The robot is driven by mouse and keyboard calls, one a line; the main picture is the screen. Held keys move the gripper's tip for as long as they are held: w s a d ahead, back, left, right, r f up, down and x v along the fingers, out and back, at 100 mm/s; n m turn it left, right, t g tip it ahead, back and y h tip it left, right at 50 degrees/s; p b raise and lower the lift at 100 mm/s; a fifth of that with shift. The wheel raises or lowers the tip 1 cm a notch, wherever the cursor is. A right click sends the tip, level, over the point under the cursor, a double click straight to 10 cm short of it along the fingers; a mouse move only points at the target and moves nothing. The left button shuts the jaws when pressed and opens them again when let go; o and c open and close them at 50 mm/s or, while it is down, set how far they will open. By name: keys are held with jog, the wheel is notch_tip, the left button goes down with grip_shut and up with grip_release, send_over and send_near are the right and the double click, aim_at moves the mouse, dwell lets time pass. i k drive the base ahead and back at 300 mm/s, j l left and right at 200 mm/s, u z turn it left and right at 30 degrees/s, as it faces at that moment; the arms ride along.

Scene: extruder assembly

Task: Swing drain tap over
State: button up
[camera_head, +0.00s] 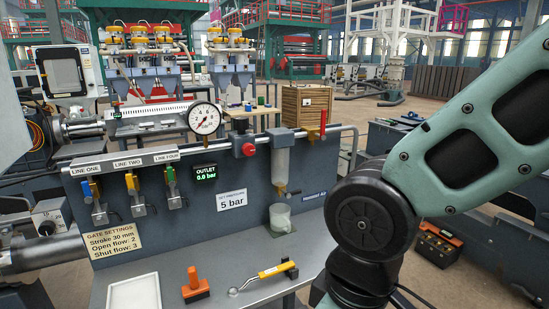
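The clear filter bowl (281,163) hangs under a grey head on the air pipe. A small brass-coloured drain tap (293,192) shows at its lower end; its exact handle position is too small to tell. A clear cup (280,217) stands on the bench below the bowl. My green arm fills the right of the view, with its dark joint low and right of the bowl. My gripper is outside the picture.
A red lever (323,122) stands on the pipe right of the bowl; a red knob (249,149) and gauge (203,118) are to its left. Yellow, blue and green line levers are further left.

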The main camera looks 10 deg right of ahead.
aim_at(287, 194)
jog(key=i, duration=0.85)
jog(key=l+z, duration=0.05)
